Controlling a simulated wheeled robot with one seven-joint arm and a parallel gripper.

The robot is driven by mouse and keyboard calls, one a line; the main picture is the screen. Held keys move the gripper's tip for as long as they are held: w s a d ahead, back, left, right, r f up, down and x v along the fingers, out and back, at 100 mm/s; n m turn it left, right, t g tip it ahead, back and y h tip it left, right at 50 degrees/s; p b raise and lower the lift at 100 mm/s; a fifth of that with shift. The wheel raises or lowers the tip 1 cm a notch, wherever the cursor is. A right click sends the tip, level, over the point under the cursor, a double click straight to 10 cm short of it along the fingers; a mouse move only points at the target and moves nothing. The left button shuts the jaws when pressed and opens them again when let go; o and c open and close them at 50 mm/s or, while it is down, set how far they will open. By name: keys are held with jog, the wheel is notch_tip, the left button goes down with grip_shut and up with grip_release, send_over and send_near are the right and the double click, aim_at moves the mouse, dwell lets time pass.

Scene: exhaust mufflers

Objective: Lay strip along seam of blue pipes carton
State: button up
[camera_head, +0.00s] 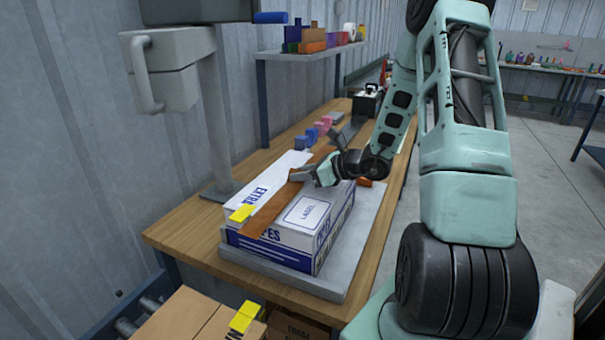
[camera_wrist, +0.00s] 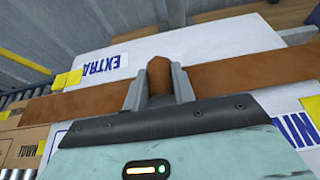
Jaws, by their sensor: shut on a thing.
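The blue-and-white pipes carton (camera_head: 315,230) lies on a grey slab on the workbench, with its label on top. A brown strip (camera_head: 268,215) runs lengthwise over the carton's top, its near end at the front edge. My gripper (camera_head: 312,178) is shut on the strip near its far part, just above the carton top. In the wrist view my gripper (camera_wrist: 158,85) pinches the strip, with a brown bump standing up between the fingers, and the strip (camera_wrist: 75,108) extends to both sides. The seam is hidden beneath the strip. I cannot tell whether the strip touches the carton all along.
The grey slab (camera_head: 335,285) sits on the wooden workbench (camera_head: 205,235). A grey post with a handled head (camera_head: 170,65) rises at the left. Small coloured blocks (camera_head: 312,133) stand behind the carton. Brown boxes (camera_head: 190,320) are below in front. A shelf (camera_head: 310,50) holds coloured parts.

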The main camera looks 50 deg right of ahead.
jog(key=shift+f, duration=0.3)
jog(key=o, duration=1)
jog(key=shift+s, duration=0.1)
jog(key=b+v, duration=0.1)
jog(key=v, duration=1.6)
jog(key=shift+d, duration=0.1)
